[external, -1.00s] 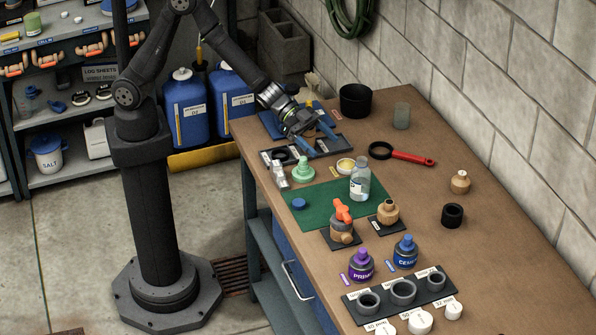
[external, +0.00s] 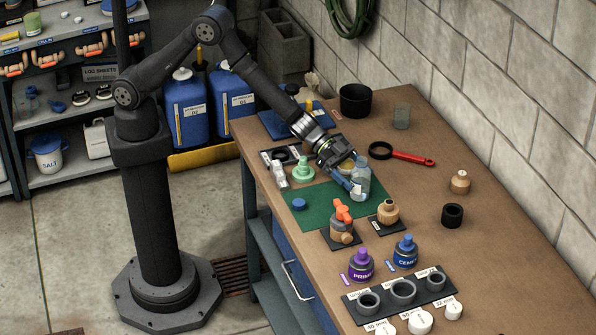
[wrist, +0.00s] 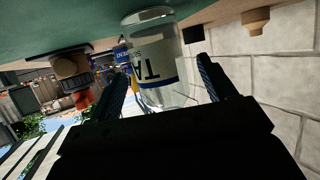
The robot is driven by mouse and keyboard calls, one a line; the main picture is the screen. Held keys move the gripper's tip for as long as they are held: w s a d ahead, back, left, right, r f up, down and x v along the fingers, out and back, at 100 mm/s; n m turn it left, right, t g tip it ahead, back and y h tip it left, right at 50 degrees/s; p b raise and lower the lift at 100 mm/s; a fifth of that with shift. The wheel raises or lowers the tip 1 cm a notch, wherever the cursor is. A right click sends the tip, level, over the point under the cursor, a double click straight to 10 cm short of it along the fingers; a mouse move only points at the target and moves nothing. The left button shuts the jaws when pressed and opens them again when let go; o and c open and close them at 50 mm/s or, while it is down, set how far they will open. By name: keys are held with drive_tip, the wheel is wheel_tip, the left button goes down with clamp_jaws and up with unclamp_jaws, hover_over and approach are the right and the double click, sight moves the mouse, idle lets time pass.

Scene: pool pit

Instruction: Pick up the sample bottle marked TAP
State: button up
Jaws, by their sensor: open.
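The sample bottle (external: 362,187) is clear with a white label and stands upright on the green mat (external: 318,207). In the wrist view my gripper (wrist: 165,72) has one finger on each side of the bottle, with gaps visible. The bottle's far side is hidden.
An orange-handled valve (external: 342,219) and a tan fitting (external: 388,212) stand in front of the bottle. A green bottle-shaped piece (external: 303,170) and a blue cap (external: 299,204) are to its left.

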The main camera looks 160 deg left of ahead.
sight(360, 168)
drive_tip(key=shift+x, duration=1.25)
drive_tip(key=c, duration=1.2)
drive_tip(key=shift+o, duration=0.2)
drive_tip(key=shift+r, duration=0.25)
drive_tip(key=shift+r, duration=0.75)
drive_tip(key=shift+d+r, duration=0.25)
drive_tip(key=shift+r, duration=1)
drive_tip(key=w+d+r, duration=0.2)
drive_tip(key=d+r, duration=0.4)
drive_tip(key=d, duration=0.5)
drive_tip(key=shift+r, duration=0.3)
